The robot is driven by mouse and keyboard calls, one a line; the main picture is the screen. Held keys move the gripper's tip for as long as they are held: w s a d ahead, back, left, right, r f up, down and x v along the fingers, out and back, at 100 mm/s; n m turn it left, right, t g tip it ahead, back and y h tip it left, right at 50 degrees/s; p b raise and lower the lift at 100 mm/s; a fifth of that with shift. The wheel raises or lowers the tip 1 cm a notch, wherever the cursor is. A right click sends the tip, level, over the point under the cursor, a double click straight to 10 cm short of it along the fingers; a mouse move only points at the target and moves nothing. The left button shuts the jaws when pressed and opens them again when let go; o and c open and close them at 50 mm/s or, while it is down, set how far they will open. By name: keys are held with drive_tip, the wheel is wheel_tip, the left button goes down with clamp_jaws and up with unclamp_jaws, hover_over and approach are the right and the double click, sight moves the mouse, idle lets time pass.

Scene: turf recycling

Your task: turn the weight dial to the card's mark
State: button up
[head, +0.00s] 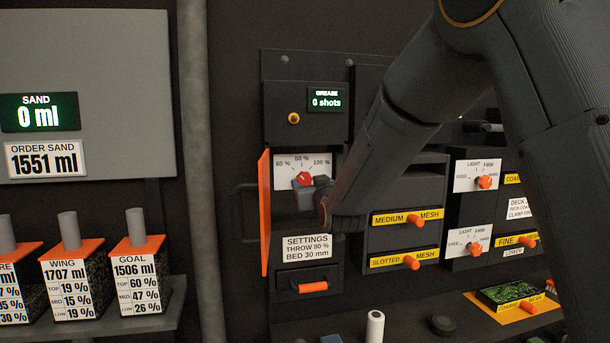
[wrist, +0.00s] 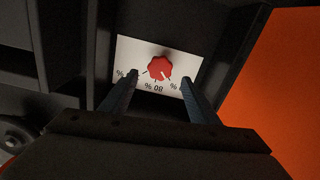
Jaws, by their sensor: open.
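A red dial (head: 304,179) sits on a white plate (head: 288,167) marked 60 %, 80 % and 100 %. In the wrist view the red dial (wrist: 159,68) lies between the fingertips of my gripper (wrist: 159,75), which is open with a gap on each side. The wrist view shows the labels upside down. A pale line on the dial points down and right there, toward the side away from 100 %; its exact reading is unclear. In the head view my gripper (head: 314,190) is in front of the dial's lower right. A settings card (head: 307,247) below reads THROW 80%, BED 30 mm.
An orange door (head: 265,212) stands open left of the dial recess; it fills the wrist view's right side (wrist: 275,90). Orange knobs with LIGHT and FIRM scales (head: 484,182) are at right. Mesh handles (head: 414,222) stick out between. A shelf below holds a white cylinder (head: 375,326).

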sight(305, 179)
drive_tip(key=shift+p+x, duration=0.95)
drive_tip(key=shift+x, duration=2.2)
drive_tip(key=shift+f, duration=0.1)
drive_tip(key=c, duration=1)
